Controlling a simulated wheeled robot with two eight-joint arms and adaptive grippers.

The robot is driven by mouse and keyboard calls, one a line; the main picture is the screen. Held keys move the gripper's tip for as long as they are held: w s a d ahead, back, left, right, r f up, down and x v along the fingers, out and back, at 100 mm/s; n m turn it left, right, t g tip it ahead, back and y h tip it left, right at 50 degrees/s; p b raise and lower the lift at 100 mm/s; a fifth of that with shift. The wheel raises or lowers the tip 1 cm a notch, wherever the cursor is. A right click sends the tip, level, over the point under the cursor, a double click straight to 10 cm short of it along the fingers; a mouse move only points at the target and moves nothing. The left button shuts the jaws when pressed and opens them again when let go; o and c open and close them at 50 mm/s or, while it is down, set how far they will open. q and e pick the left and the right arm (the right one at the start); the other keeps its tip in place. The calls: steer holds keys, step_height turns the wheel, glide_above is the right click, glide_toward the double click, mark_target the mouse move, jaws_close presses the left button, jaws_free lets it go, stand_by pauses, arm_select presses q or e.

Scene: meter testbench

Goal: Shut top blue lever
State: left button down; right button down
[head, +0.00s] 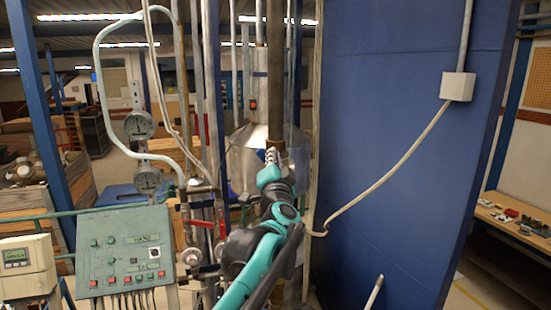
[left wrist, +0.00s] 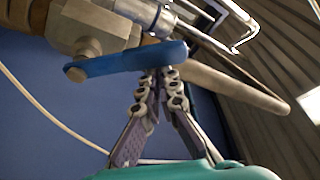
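The blue lever (left wrist: 130,61) shows in the left wrist view, lying nearly crosswise below a brass-coloured valve body and a pipe fitting. My left gripper (left wrist: 159,74) has its fingertips drawn together right at the lower edge of the lever, near its right half. The fingertips are partly hidden by the lever, and I cannot tell whether they touch it. Nothing shows between the fingers. In the head view my left gripper (head: 271,156) is raised in front of the vertical pipes and a steel tank; the lever is too small to make out there. My right gripper is not in view.
A blue panel (head: 400,130) with a white cable stands right of my arm. Pressure gauges (head: 139,125) and red-handled valves (head: 203,223) are on pipes to the left. A green control box (head: 126,252) stands at lower left. A metal tank (head: 243,160) is behind the gripper.

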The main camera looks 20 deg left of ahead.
arm_select(q)
steer(key=s+a+f+n+y+b, duration=0.2)
steer(key=a+f+n+y+b, duration=0.2)
steer(key=n, duration=0.7)
steer(key=shift+s+f+n+g+y+b, duration=0.4)
steer(key=shift+f+y+b, duration=0.1)
steer(key=shift+f+b, duration=0.75)
steer(key=shift+a, duration=0.1)
